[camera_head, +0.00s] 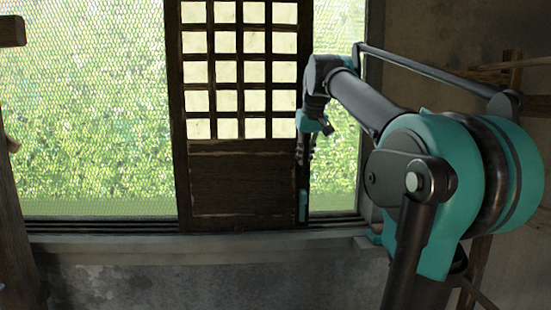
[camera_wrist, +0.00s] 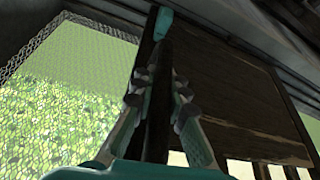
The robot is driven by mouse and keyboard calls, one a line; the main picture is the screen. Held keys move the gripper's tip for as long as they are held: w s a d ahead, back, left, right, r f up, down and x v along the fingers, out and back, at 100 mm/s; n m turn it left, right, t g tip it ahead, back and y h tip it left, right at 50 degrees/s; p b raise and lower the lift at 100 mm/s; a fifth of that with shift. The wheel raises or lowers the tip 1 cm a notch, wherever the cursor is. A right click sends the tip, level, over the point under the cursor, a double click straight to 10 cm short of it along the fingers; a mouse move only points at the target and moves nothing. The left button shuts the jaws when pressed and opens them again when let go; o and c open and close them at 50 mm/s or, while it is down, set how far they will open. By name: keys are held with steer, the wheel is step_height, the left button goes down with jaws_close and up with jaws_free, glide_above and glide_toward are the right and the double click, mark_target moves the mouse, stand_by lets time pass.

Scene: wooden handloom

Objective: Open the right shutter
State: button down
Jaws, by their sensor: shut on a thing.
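The shutter (camera_head: 242,180) is a dark wooden panel with a lattice of pale panes above and a solid board below. It stands upright in the window opening, with mesh showing on both sides of it. Its solid board also shows in the wrist view (camera_wrist: 225,105), upside down. My gripper (camera_head: 303,205) points down along the shutter's right edge. In the wrist view its fingers (camera_wrist: 160,30) come together on the dark edge strip of the shutter. The exact contact at the tips is partly hidden by the fingers.
The grooved window sill (camera_head: 110,228) runs below the shutter. Green mesh (camera_head: 90,110) fills the wide opening to the left, and a narrow mesh strip (camera_head: 335,185) shows at the right.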

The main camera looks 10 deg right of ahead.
steer(key=d, duration=2)
steer(key=shift+s+d, duration=0.3)
steer(key=shift+s, duration=0.05)
steer(key=c, duration=1.5)
jaws_free()
steer(key=shift+r, duration=0.1)
steer(key=v, duration=1.1)
steer(key=shift+s+r, duration=0.25)
steer(key=shift+r, duration=0.1)
